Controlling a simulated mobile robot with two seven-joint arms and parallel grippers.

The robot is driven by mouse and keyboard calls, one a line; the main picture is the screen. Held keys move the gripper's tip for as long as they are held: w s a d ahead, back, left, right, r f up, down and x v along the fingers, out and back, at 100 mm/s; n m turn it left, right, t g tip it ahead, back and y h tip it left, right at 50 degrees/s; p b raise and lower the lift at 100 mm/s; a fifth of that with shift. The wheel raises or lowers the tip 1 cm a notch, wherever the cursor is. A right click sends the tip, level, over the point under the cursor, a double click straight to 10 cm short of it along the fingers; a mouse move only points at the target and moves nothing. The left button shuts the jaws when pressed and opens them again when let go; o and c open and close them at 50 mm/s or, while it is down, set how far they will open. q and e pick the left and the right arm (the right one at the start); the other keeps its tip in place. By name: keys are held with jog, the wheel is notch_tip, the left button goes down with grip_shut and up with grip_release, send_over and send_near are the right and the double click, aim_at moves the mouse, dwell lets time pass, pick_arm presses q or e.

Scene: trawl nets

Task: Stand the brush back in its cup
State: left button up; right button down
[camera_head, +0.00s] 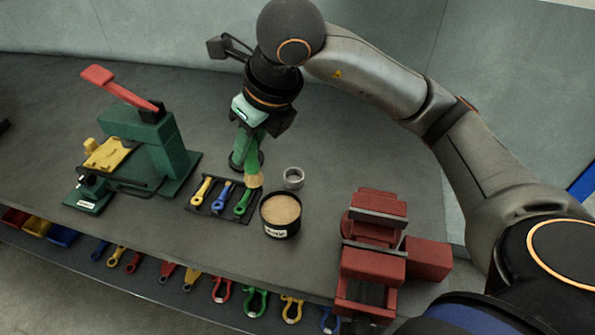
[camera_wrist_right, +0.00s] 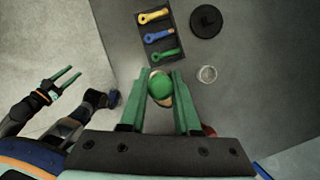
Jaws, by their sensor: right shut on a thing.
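My right gripper (camera_head: 250,143) is shut on the brush (camera_head: 254,181). The brush hangs about upright, tan bristles down, above the bench beside the black tin. In the right wrist view the round green end of the brush (camera_wrist_right: 160,86) sits between the green fingers. A small grey open cup (camera_head: 293,178) stands on the bench right of the bristles, apart from them. It also shows in the right wrist view (camera_wrist_right: 207,74) and looks empty. My left gripper (camera_wrist_right: 66,80) shows only in the right wrist view, at left, with its fingers apart and nothing between them.
A black tin (camera_head: 281,225) with tan contents stands in front of the cup. A dark tray (camera_head: 228,210) holds yellow, blue and green tools. A green press (camera_head: 150,140) stands left, a red clamp-like block (camera_head: 372,265) right. A black disc (camera_wrist_right: 205,20) lies behind.

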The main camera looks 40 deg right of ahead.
jog(key=w+d+f, duration=0.1)
jog(key=d+f, duration=0.3)
jog(key=w+d+f+p, duration=0.1)
jog(key=w+d+f, duration=0.1)
jog(key=d+f, duration=0.2)
jog(key=w+d+f+p, duration=0.1)
jog(key=w+d+f, duration=0.1)
jog(key=d+f, duration=0.2)
jog(key=shift+w, duration=0.2)
jog(key=shift+f, duration=0.35)
jog(key=shift+f, duration=0.1)
jog(key=c, duration=0.6)
grip_release()
